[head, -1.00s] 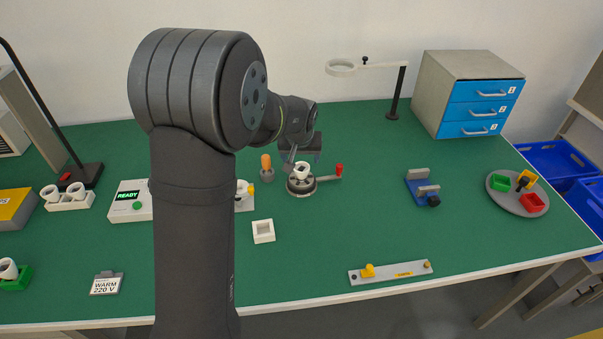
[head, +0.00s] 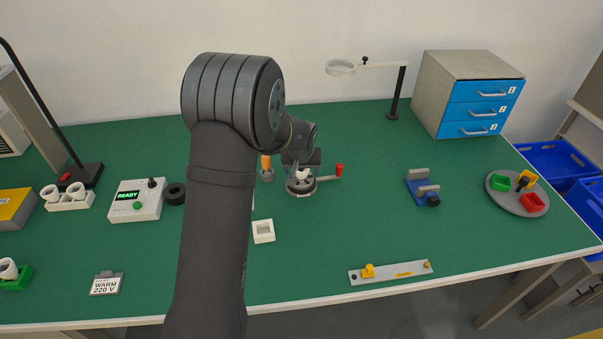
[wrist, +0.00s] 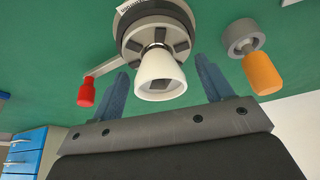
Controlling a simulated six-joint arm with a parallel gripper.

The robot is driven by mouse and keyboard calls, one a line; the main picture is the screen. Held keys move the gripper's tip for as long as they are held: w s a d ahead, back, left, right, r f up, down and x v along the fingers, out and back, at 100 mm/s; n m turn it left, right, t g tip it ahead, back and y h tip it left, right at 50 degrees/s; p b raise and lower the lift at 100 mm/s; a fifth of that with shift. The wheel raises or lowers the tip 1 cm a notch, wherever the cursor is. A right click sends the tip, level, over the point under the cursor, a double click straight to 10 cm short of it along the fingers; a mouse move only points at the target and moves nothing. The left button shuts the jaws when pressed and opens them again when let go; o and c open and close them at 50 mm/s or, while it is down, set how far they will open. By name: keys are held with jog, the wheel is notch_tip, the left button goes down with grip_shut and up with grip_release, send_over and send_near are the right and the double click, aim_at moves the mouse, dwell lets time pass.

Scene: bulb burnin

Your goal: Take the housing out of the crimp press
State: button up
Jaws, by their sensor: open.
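The crimp press (head: 301,188) is a round grey device with a red-knobbed lever (head: 339,170), standing near the middle of the bench. The housing (wrist: 160,77) is a white cone-shaped cup seated in the centre of the press (wrist: 150,22), which also shows in the wrist view. In the head view, the housing (head: 302,175) is partly hidden by my wrist. My gripper (wrist: 163,72) is open, with one blue-grey finger on each side of the housing. A gap shows between each finger and the housing.
An orange-handled tool (wrist: 263,74) in a grey round holder stands close beside the press. A white square block (head: 263,238) lies in front. A blue fixture (head: 422,188) stands to the right, with clear green bench between it and the press.

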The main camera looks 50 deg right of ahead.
jog(key=c, duration=1.1)
jog(key=shift+r, duration=0.8)
notch_tip(320, 180, up, 3)
jog(key=shift+f, duration=0.15)
jog(key=shift+s+a+r, duration=0.15)
jog(key=shift+s+r, duration=1.75)
jog(key=shift+s, duration=0.05)
jog(key=shift+s+a+r, duration=0.2)
jog(key=shift+s+r, duration=1.65)
jog(key=shift+s, duration=0.05)
jog(key=shift+s+a+r, duration=0.15)
jog(key=shift+s+r, duration=1.75)
jog(key=shift+s, duration=0.05)
